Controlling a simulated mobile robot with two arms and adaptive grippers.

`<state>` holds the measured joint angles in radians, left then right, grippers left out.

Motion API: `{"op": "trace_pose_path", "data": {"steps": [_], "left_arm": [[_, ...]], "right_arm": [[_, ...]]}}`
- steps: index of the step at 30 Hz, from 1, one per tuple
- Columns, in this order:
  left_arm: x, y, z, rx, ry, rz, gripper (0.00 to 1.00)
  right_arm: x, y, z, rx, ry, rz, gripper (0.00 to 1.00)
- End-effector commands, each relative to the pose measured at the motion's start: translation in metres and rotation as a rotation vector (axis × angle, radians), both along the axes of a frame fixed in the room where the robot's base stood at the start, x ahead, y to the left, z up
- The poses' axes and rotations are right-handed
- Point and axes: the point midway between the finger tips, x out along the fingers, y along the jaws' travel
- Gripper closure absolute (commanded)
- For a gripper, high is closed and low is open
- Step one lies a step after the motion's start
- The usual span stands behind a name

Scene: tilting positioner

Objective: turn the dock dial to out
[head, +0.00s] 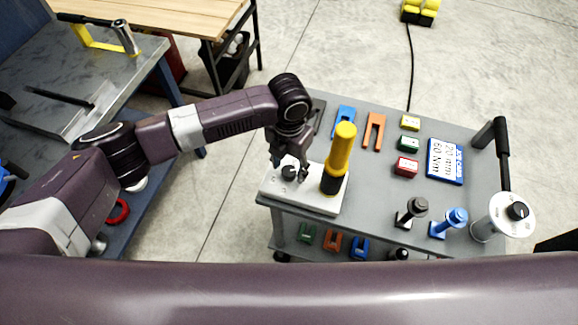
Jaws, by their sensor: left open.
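The dock is a pale block (321,203) at the left front corner of the grey cart. A small black dial (289,173) sits on its left part, and a yellow and black cylinder (341,152) stands upright on its right part. My left gripper (290,167) points down at the dial, open, with its fingers on either side of it. I cannot tell whether the fingers touch it. The dial's marking and setting are too small to read. My right gripper is not in view.
The cart top (385,190) also carries blue and orange forked pieces, small coloured blocks, a blue-framed sign (445,161) and black and blue handled tools. A round white unit with a black knob (517,211) is at the right. A workbench (110,85) stands at the left.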

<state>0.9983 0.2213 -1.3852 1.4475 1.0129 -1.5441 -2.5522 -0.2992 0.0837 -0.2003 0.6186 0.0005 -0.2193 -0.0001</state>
Motion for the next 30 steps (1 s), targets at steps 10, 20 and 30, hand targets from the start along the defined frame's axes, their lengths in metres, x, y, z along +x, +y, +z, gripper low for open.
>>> {"op": "trace_pose_path", "data": {"steps": [10,20,30], "left_arm": [[0.002,0.0,0.07,-0.003,-0.006,-0.001,0.53],[0.001,0.0,0.111,-0.002,-0.003,0.0,0.53],[0.001,0.0,0.113,-0.002,-0.002,0.0,0.53]], "right_arm": [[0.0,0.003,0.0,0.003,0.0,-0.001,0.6],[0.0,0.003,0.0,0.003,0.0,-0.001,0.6],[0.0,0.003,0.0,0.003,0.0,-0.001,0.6]]}}
